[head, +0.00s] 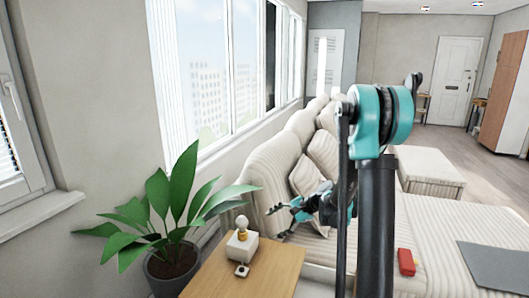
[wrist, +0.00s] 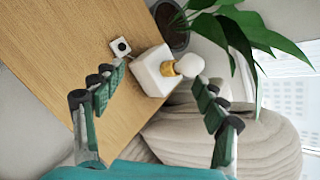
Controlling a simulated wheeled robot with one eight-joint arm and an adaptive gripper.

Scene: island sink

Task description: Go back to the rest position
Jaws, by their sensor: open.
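My gripper (head: 290,205) is to the right of a wooden side table (head: 270,275) in the head view, near the sofa. In the wrist view my gripper (wrist: 160,95) has its two green-padded fingers spread wide with nothing held between them. Beyond the fingers, a white lamp-like object with a round top (head: 241,243) stands on the table; it also shows in the wrist view (wrist: 158,72). A small white cube with a dark round spot (head: 242,270) sits in front of it, and also shows in the wrist view (wrist: 121,47). Both are apart from the fingers.
A potted plant (head: 172,262) stands left of the table by the window wall. A cream sofa (head: 275,165) lies behind and to the right, bearing a red object (head: 406,262) and a grey flat item (head: 497,265). Open floor (head: 440,140) shows at the back right.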

